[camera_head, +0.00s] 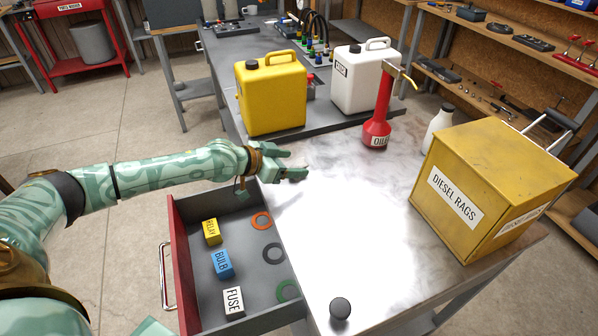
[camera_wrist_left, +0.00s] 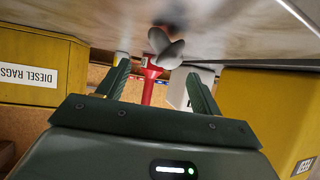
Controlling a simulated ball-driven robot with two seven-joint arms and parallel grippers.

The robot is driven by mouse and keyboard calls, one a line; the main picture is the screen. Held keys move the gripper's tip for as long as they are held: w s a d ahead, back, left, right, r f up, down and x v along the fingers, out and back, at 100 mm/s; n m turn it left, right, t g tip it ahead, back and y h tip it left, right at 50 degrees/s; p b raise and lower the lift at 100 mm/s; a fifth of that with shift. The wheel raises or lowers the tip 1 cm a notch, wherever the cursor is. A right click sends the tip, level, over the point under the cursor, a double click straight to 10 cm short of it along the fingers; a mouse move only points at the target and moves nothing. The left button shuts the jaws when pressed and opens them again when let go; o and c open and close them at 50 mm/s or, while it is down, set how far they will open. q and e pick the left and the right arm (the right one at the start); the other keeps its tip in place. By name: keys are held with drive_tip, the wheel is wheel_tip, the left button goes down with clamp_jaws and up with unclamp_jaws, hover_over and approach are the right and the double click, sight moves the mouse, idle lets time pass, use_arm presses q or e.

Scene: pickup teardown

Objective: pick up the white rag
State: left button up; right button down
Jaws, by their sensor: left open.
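My left gripper (camera_head: 297,163) is open above the left edge of the pale worktable (camera_head: 420,260). In the left wrist view, whose picture is upside down, its open fingers (camera_wrist_left: 158,70) point across the tabletop. A small pale grey, lumpy shape (camera_wrist_left: 166,48), probably the white rag, lies on the tabletop ahead of and between the fingertips, not held. In the head view I cannot make the rag out from the strong glare on the table. My right gripper is in neither view.
An open drawer (camera_head: 192,285) holds labelled boxes and rings below my left arm. A red oiler (camera_head: 376,133), white bottle (camera_head: 437,128), yellow can (camera_head: 272,95) and white can (camera_head: 362,82) stand behind. A yellow diesel rags box (camera_head: 480,190) stands right. A dark round object (camera_head: 340,308) sits in front.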

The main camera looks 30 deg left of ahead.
sight(298, 164)
use_arm(q)
drive_tip(key=x, duration=0.3)
drive_tip(key=shift+w+f+b, duration=0.3)
drive_tip(key=shift+f+b, duration=0.1)
drive_tip(key=shift+r, duration=0.1)
drive_tip(key=c, duration=1)
drive_tip(key=shift+c, duration=0.3)
